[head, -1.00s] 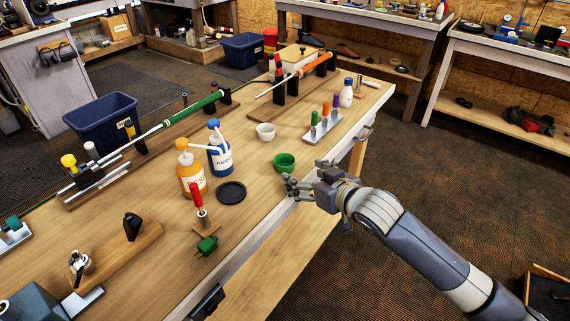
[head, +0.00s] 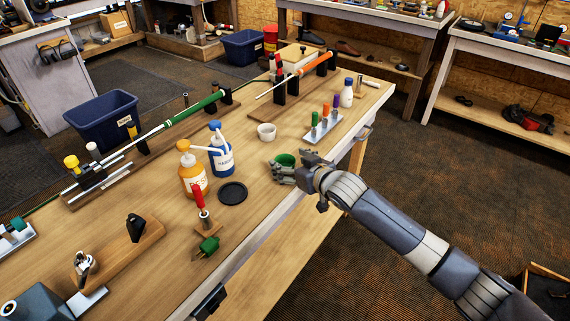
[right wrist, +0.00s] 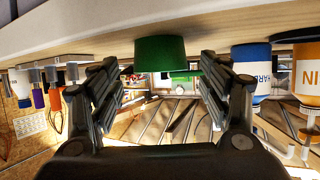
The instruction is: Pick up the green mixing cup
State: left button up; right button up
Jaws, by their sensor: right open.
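The green mixing cup (head: 286,160) stands on the wooden workbench near its front edge, partly hidden by my gripper. My right gripper (head: 283,170) is at the cup, with its fingers open. In the right wrist view, which is upside down, the green cup (right wrist: 160,54) sits between and just beyond the two spread fingers of my right gripper (right wrist: 158,75). I see a gap at the right finger; whether the left finger touches the cup I cannot tell. My left gripper is not in view.
A white cup (head: 266,132) stands behind the green one. An orange bottle (head: 192,172), a blue-labelled bottle (head: 221,155) and a black disc (head: 232,192) are to the left. A metal rack (head: 322,127) with coloured-topped items and a white bottle (head: 346,94) stand behind right.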

jog(key=shift+x, duration=0.9)
jog(key=shift+c, duration=0.6)
jog(key=c, duration=0.9)
jog(key=shift+o, duration=0.2)
